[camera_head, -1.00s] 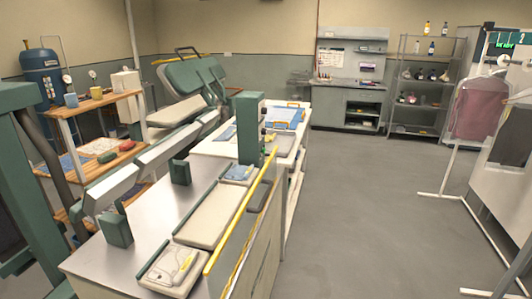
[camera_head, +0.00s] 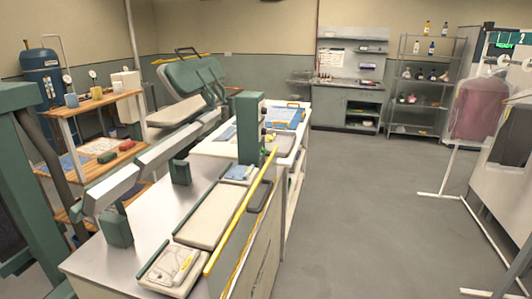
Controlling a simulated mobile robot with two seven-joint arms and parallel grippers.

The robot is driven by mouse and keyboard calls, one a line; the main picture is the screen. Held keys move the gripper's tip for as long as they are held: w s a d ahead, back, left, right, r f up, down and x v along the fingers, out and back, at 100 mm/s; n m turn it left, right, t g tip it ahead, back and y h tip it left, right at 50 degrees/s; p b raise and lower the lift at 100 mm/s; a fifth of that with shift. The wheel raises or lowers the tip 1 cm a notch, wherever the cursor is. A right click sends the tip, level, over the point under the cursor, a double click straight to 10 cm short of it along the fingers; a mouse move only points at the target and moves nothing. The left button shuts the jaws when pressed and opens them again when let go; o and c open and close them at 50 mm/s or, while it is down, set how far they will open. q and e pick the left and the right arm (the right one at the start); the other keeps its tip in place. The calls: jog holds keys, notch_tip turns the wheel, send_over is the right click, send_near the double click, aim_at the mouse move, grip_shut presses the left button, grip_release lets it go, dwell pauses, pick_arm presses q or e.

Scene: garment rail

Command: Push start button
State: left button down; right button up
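No start button can be made out for certain. A small lit green READY display (camera_head: 503,44) shows on the white machine (camera_head: 507,180) at the far right. Small controls (camera_head: 269,136) show on the side of the green post (camera_head: 249,125) in the middle, too small to read. Neither of my grippers is in view, so their distance from any button does not show.
A dark red garment (camera_head: 477,112) hangs on a white rail beside the machine, looking covered by clear film. A pressing table (camera_head: 130,259) fills the front middle. Shelves (camera_head: 421,100) and a grey workstation (camera_head: 345,103) stand behind. The grey floor between is free.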

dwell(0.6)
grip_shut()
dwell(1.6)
